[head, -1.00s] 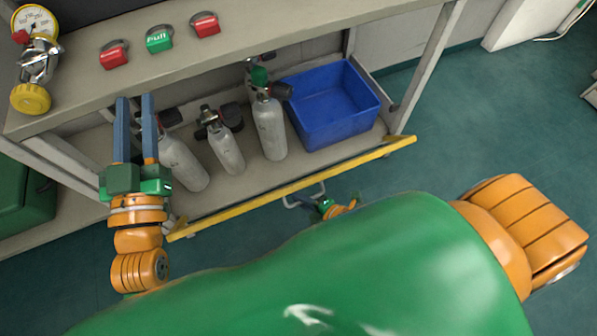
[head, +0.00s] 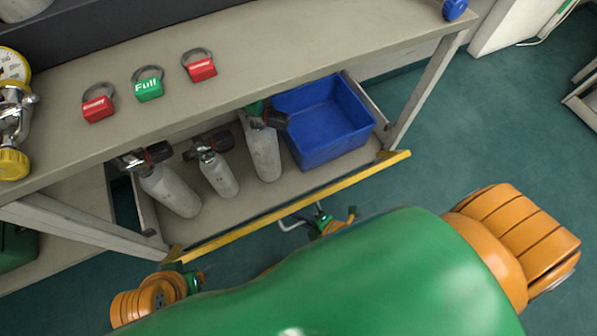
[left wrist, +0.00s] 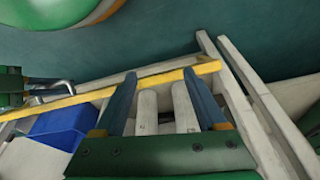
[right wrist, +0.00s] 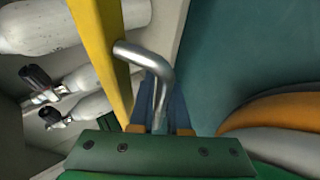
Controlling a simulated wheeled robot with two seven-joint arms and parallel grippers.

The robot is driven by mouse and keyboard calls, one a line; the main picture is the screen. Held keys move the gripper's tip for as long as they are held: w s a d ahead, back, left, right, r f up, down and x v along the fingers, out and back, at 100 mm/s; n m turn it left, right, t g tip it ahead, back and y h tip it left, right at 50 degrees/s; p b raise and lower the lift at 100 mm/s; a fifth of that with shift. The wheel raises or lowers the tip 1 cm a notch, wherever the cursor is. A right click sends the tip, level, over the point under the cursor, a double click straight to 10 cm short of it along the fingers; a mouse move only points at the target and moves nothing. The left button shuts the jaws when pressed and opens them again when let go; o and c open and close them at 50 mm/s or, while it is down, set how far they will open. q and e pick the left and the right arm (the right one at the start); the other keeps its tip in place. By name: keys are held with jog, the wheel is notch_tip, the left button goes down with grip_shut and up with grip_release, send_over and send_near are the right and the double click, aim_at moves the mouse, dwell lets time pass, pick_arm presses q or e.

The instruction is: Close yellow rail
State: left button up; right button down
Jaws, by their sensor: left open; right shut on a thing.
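The yellow rail (head: 300,207) runs along the front of the lower shelf, slanting up to the right in the head view. A bent silver handle (right wrist: 145,55) sits on it and also shows in the head view (head: 290,223). My right gripper (right wrist: 163,98) is shut on this handle, in front of the rail's middle. My left gripper (left wrist: 160,76) is open near the rail's left end; the rail crosses at its fingertips in the left wrist view. I cannot tell whether they touch. In the head view its fingers are largely hidden.
Several grey cylinders (head: 175,190) stand on the lower shelf beside a blue bin (head: 328,125). The bench top (head: 290,50) above carries red tags (head: 98,108) and a green "Full" tag (head: 148,90). Bench legs (head: 420,95) flank the shelf.

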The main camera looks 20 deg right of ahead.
aim_at(297, 210)
jog(key=shift+w+a+r+p, duration=0.2)
jog(key=shift+w+r+p, duration=0.2)
jog(key=shift+w+r, duration=0.2)
jog(key=shift+w+a+r+p, duration=0.15)
jog(key=shift+w+r+p, duration=0.3)
jog(key=shift+r, duration=0.2)
pick_arm(q)
jog(key=shift+s+x, duration=0.2)
jog(key=shift+x, duration=0.65)
jog(key=shift+s+x, duration=0.15)
jog(key=shift+x, duration=0.65)
jog(key=shift+s+x, duration=0.2)
jog(key=shift+x, duration=0.65)
pick_arm(e)
jog(key=shift+w+a+r, duration=0.1)
jog(key=shift+w+r, duration=0.15)
jog(key=shift+w, duration=0.55)
pick_arm(q)
jog(key=shift+a+f, duration=0.15)
jog(key=shift+a, duration=0.05)
